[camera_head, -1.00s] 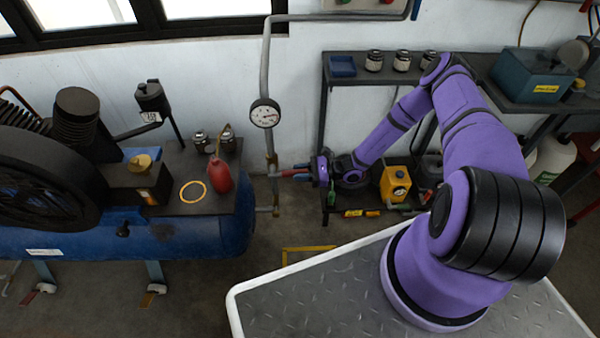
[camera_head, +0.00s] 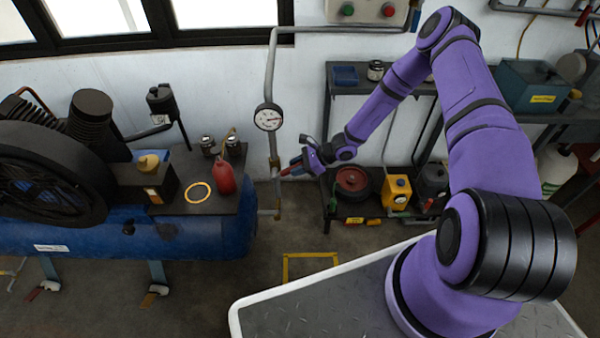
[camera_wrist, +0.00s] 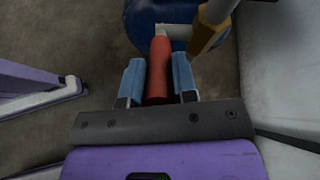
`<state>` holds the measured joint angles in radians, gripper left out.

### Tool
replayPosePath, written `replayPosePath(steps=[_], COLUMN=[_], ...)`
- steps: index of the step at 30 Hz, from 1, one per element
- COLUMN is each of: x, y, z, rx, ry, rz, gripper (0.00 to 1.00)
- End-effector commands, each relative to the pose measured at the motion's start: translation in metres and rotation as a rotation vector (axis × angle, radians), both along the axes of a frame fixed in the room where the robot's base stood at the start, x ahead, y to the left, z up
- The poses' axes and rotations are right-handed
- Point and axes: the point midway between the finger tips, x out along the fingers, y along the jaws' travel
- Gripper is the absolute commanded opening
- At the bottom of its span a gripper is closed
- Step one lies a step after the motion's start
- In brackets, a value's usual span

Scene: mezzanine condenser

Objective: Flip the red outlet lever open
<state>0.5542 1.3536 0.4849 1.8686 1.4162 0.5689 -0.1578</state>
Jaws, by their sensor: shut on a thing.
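The red outlet lever (camera_head: 286,172) sticks out to the right from the brass valve (camera_head: 274,161) on the grey pipe and slopes slightly upward. In the wrist view the red lever (camera_wrist: 159,68) lies between two blue fingers. My gripper (camera_head: 294,166) reaches the lever from the right and is tilted down toward the valve. In the wrist view my gripper (camera_wrist: 158,82) is shut on the lever, with a finger on each side. The fingers hide part of the lever in the head view.
A round gauge (camera_head: 268,117) sits on the pipe above the valve. A blue compressor tank (camera_head: 160,235) with a red oil can (camera_head: 223,178) on its top stands left. A dark shelf (camera_head: 330,95) with a yellow box (camera_head: 397,192) stands right.

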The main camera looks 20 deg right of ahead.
Motion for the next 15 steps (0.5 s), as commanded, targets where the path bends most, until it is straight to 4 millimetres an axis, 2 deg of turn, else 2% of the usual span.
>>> replayPosePath(steps=[6, 15], x=[0.003, 0.006], y=[0.009, 0.017], z=[0.012, 0.019], rx=[-0.144, -0.252], ry=[0.043, 0.080], rz=[0.003, 0.001], gripper=[0.00, 0.00])
